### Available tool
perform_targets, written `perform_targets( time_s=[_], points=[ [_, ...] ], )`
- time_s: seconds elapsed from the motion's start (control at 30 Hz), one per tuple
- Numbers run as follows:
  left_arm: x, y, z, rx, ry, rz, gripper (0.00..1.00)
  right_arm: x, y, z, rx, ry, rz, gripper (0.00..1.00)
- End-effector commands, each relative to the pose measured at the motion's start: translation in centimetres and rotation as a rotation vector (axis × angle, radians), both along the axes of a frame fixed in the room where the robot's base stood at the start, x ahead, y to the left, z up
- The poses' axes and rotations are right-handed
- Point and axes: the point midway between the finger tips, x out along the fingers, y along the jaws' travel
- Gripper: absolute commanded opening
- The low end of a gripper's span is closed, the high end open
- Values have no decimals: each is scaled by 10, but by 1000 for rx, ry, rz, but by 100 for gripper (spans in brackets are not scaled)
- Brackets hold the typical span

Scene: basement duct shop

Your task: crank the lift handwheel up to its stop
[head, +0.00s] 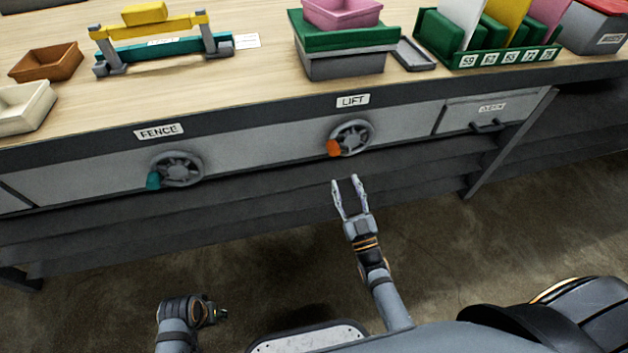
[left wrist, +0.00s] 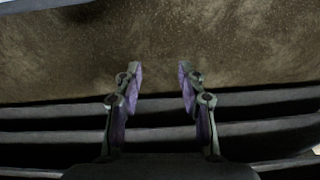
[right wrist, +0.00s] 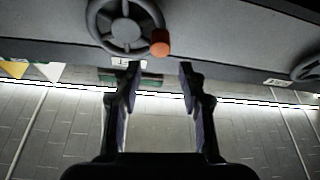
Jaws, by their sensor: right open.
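The lift handwheel (head: 352,137) is a grey spoked wheel on the bench front under the LIFT label (head: 353,101). Its orange crank knob (head: 333,148) sits at the wheel's lower left. In the right wrist view the wheel (right wrist: 124,24) and orange knob (right wrist: 160,43) show at the top, beyond the fingertips. My right gripper (head: 347,180) is open and empty, below the wheel and apart from it. My left gripper (left wrist: 160,72) is open and empty in its wrist view, facing the floor and the bench's lower rails. In the head view its fingers are hard to make out.
A second handwheel (head: 179,170) with a teal knob (head: 153,180) sits left under the FENCE label (head: 159,131). A drawer handle (head: 487,126) sticks out at right. Bins, a green rack (head: 480,55) and a yellow fixture (head: 150,34) stand on the bench. The floor in front looks clear.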

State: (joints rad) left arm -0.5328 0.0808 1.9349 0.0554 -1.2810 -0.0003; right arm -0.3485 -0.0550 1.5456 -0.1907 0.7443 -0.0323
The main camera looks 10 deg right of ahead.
Motion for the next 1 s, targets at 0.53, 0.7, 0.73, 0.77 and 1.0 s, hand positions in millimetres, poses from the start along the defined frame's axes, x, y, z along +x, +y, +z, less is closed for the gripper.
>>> perform_targets(
  time_s=[0.53,0.7,0.73,0.77,1.0],
  points=[
    [0,-4,18,-7,1,-5,40,58,7,30,-1,-29,1,41],
    [0,-6,28,-11,1,-7,40,84,9,40,1,-25,1,41],
    [0,-6,29,-11,1,-7,40,87,10,41,1,-25,1,41],
    [0,-7,30,-12,2,-9,40,90,10,43,1,-26,1,41],
    [-1,-7,34,-13,5,-9,40,96,11,45,0,-23,1,41]
  ],
)
